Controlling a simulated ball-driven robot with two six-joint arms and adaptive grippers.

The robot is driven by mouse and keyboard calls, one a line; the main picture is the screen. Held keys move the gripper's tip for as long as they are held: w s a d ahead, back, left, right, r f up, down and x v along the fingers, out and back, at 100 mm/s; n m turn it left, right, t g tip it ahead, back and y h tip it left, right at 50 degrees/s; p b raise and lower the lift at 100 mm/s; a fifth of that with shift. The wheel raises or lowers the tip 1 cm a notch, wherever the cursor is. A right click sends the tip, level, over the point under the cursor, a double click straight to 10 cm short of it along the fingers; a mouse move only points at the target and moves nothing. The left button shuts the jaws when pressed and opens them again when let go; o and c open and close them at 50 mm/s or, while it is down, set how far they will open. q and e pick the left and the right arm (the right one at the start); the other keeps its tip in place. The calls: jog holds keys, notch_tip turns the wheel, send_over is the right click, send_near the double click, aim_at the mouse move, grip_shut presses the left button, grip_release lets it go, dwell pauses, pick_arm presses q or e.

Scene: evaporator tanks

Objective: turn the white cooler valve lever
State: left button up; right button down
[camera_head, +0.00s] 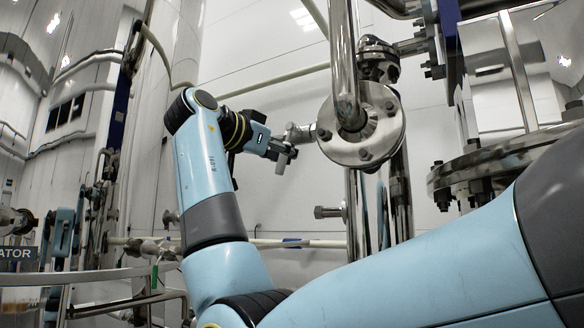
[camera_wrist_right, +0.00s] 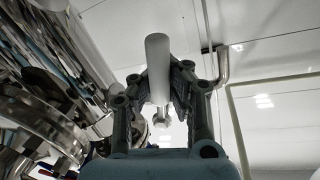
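The white valve lever (camera_wrist_right: 158,62) shows in the right wrist view as a pale, round-ended bar, with a metal stem and bolt end beyond its lower end. The dark fingers of my right gripper (camera_wrist_right: 160,88) lie on either side of it, against its sides with no clear gap. In the head view my right gripper (camera_head: 284,152) is at the valve, left of a big round flange. Only a small grey-white piece of the lever (camera_head: 281,164) shows there below the fingers. The valve body (camera_head: 299,133) joins the flange's pipework. My left gripper is in neither view.
A large bolted flange (camera_head: 362,126) on a vertical steel pipe stands just right of the gripper. A thin pipe (camera_head: 270,81) runs above the wrist, and another (camera_head: 275,243) runs below. A wider bolted flange (camera_head: 475,172) is at the right. A pale wall lies behind.

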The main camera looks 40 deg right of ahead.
jog(key=shift+w+a+m+y+b, duration=0.25)
jog(key=shift+w+m+y+b, duration=0.2)
jog(key=shift+m+b, duration=0.45)
jog(key=shift+w, duration=0.1)
jog(key=c, duration=1.8)
grip_release()
jog(key=shift+a, duration=0.15)
jog(key=o, duration=0.4)
jog(key=shift+a+r, duration=0.25)
jog(key=shift+a, duration=0.15)
jog(key=shift+o, duration=0.9)
jog(key=shift+d, duration=0.4)
jog(key=s+a+r, duration=0.1)
jog(key=a, duration=1.1)
jog(key=shift+s, duration=0.25)
